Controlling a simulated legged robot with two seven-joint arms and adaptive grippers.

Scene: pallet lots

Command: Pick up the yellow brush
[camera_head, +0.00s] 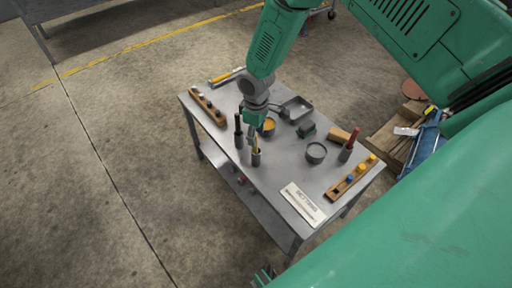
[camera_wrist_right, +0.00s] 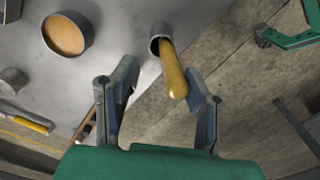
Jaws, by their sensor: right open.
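The yellow brush (camera_wrist_right: 173,75) stands handle-up in a small grey cup (camera_wrist_right: 160,36). In the head view the brush (camera_head: 257,146) and its cup (camera_head: 256,159) are near the table's front-left edge. Its bristles are hidden in the cup. My right gripper (camera_wrist_right: 159,80) is open, with its fingers on either side of the handle's free end; no contact is clear. In the head view the right gripper (camera_head: 249,140) hangs just above and behind the cup. A small part of my left gripper (camera_head: 265,274) shows at the bottom edge; its jaw state is unclear.
The grey table (camera_head: 232,165) also holds a bowl with orange contents (camera_head: 268,126), a grey bowl (camera_head: 316,152), a red-handled tool in a cup (camera_head: 348,146), two wooden racks (camera_head: 206,107) (camera_head: 352,178) and a white sign (camera_head: 303,204). A yellow-handled tool (camera_head: 221,77) lies at the back.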

